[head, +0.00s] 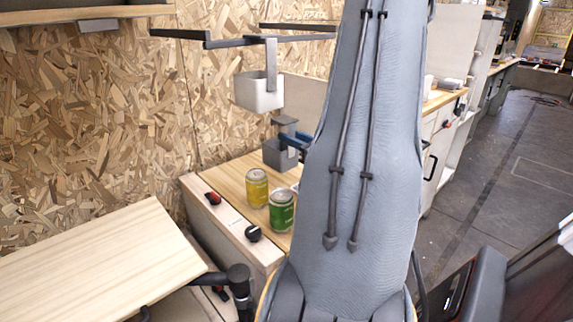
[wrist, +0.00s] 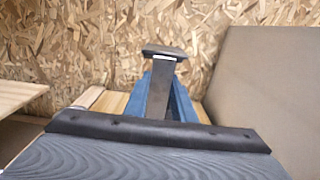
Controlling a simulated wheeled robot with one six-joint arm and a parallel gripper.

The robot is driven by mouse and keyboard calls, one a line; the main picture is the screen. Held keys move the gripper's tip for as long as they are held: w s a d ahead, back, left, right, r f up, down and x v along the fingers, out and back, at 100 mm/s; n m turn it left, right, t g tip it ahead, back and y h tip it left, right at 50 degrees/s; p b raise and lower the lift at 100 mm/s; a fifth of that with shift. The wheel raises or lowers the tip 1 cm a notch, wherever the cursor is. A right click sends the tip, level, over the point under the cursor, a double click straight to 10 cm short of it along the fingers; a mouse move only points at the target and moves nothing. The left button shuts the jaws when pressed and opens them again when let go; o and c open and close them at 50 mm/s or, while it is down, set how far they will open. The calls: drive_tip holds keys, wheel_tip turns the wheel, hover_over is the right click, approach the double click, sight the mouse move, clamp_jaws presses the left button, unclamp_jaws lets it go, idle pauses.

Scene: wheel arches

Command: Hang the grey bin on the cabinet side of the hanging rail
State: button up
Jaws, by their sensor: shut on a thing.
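The grey bin (head: 276,155) is at the back of the wooden counter, with its flat-topped hanger upright. I cannot tell whether its base touches the counter. My gripper (head: 291,138) has blue fingers and is shut on the bin's hanger. In the wrist view the dark hanger (wrist: 160,88) stands upright at the blue fingers (wrist: 162,105); the bin's body is hidden there. The dark hanging rail (head: 232,42) runs above the counter, higher than the grey bin. A white bin (head: 259,91) hangs from it by a grey hook.
A yellow can (head: 257,188) and a green can (head: 282,211) stand on the counter (head: 228,174) in front of the grey bin. A chipboard wall (head: 90,120) is behind. A pale wooden board (head: 100,262) is at lower left. My arm hides the counter's right part.

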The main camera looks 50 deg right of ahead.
sight(292, 155)
drive_tip(key=shift+f, duration=3.2)
drive_tip(key=o, duration=1.1)
drive_tip(key=shift+c, duration=0.2)
drive_tip(key=shift+s, duration=0.1)
drive_tip(key=s+a, duration=0.1)
drive_tip(key=s, duration=1)
drive_tip(key=shift+s+a, duration=0.2)
drive_tip(key=shift+s, duration=0.2)
